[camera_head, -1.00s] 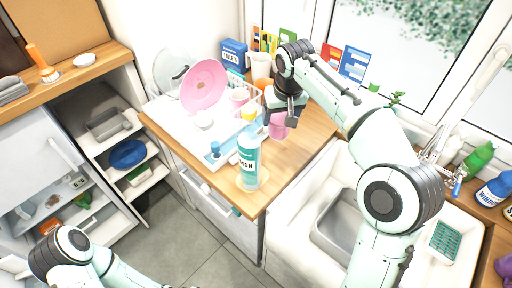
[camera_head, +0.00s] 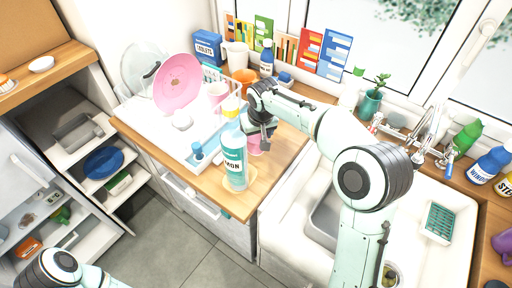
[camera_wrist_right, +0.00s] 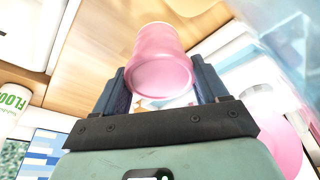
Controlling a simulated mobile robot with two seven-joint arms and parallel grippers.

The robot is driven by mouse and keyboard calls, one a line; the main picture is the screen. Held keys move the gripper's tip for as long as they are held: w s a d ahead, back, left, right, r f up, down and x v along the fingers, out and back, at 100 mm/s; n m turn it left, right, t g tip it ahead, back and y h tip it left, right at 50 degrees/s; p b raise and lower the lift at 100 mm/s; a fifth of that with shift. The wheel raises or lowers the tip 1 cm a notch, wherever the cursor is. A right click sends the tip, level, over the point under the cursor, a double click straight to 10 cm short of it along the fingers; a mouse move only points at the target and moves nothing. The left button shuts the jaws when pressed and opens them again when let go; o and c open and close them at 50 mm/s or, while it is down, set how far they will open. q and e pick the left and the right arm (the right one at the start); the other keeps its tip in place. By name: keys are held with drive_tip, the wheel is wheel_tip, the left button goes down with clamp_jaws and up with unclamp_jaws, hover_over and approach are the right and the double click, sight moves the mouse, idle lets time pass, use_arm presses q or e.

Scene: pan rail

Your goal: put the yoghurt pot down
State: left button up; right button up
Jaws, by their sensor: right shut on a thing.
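The pink yoghurt pot (camera_head: 254,146) is in my right gripper (camera_head: 264,128), over the wooden worktop just right of the turquoise-labelled bottle. The gripper partly hides it in the head view. In the right wrist view the pot (camera_wrist_right: 163,62) sits between the two dark fingers of the right gripper (camera_wrist_right: 160,82), which are shut on it. I cannot tell whether its base touches the worktop. Of my left arm only a link shows at the lower left; its gripper is out of view.
The turquoise-labelled bottle (camera_head: 233,160) stands close by, left of the pot. A white dish rack (camera_head: 187,142) with a pink plate (camera_head: 178,82) is further left. An orange cup (camera_head: 243,79) is behind. Bare worktop (camera_head: 284,152) lies to the right, before the sink.

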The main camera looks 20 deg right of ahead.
sight(256, 146)
drive_tip(key=shift+f, duration=2.6)
drive_tip(key=shift+f+b, duration=0.15)
drive_tip(key=shift+b, duration=0.2)
drive_tip(key=o, duration=0.9)
drive_tip(key=shift+c, duration=0.2)
